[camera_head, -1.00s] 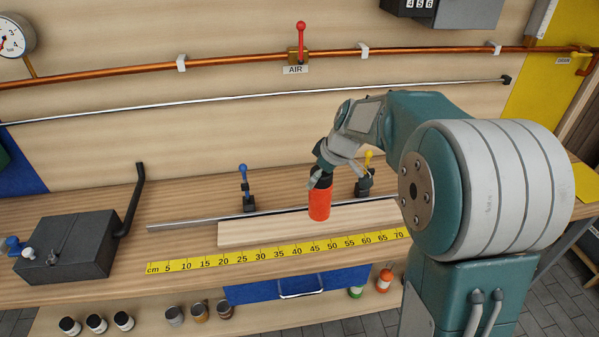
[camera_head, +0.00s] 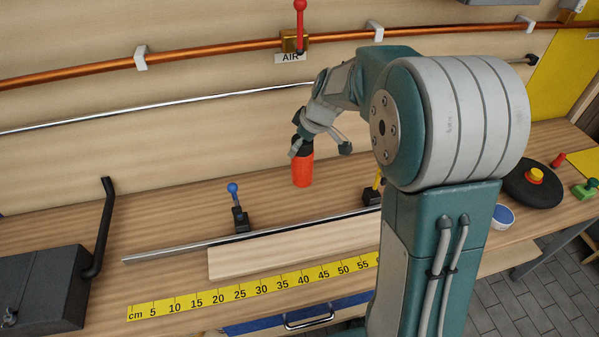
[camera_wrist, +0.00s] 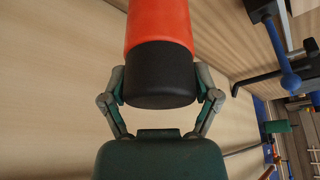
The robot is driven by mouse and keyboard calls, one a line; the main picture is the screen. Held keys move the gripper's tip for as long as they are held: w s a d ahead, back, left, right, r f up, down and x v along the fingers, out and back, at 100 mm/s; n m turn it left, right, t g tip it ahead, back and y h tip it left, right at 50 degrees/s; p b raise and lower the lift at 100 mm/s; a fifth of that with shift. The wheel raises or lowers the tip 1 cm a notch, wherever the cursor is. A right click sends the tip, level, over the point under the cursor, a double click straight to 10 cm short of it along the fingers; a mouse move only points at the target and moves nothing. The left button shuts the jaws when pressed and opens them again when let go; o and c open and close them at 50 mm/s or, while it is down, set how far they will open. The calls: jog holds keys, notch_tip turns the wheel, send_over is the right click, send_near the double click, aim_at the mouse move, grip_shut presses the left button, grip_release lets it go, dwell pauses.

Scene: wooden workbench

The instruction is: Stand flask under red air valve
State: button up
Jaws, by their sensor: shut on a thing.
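The flask (camera_head: 302,171) is an orange-red cylinder with a black cap, upright in the head view. My gripper (camera_head: 302,147) is shut on its black cap from above. In the wrist view the black cap (camera_wrist: 160,75) sits between the two fingers (camera_wrist: 162,92). The flask is behind the metal rail, near the wall; I cannot tell whether its base touches the bench. The red air valve (camera_head: 300,30) is a red lever on a brass body on the copper pipe, with an AIR label. The flask is below it in the picture, nearly in line.
A metal rail (camera_head: 180,248) with a blue-knobbed clamp (camera_head: 236,210) and a yellow-handled one crosses the bench. A pale board (camera_head: 280,252) and yellow ruler (camera_head: 215,298) lie in front. A dark box (camera_head: 45,290) with a black bent handle stands left. Bench behind the rail is mostly clear.

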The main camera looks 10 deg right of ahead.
aim_at(313, 144)
notch_tip(313, 144, down, 7)
jog(key=shift+r, duration=0.15)
dwell(0.4)
jog(key=o, duration=1.1)
jog(key=shift+o, duration=0.2)
jog(key=v, duration=1.1)
jog(key=shift+d+r, duration=0.1)
jog(key=shift+r, duration=0.05)
jog(key=shift+s+r, duration=0.25)
jog(key=shift+r, duration=0.25)
jog(key=s+a+r+m+t+h, duration=0.1)
jog(key=s+r+m, duration=0.2)
jog(key=s, duration=0.9)
jog(key=s+a+r+m+t+h, duration=0.1)
jog(key=s+m, duration=0.5)
jog(key=s, duration=0.6)
notch_tip(313, 144, up, 2)
jog(key=shift+s+a+r+h, duration=0.1)
jog(key=shift+s+a+h, duration=0.25)
jog(key=shift+h, duration=0.25)
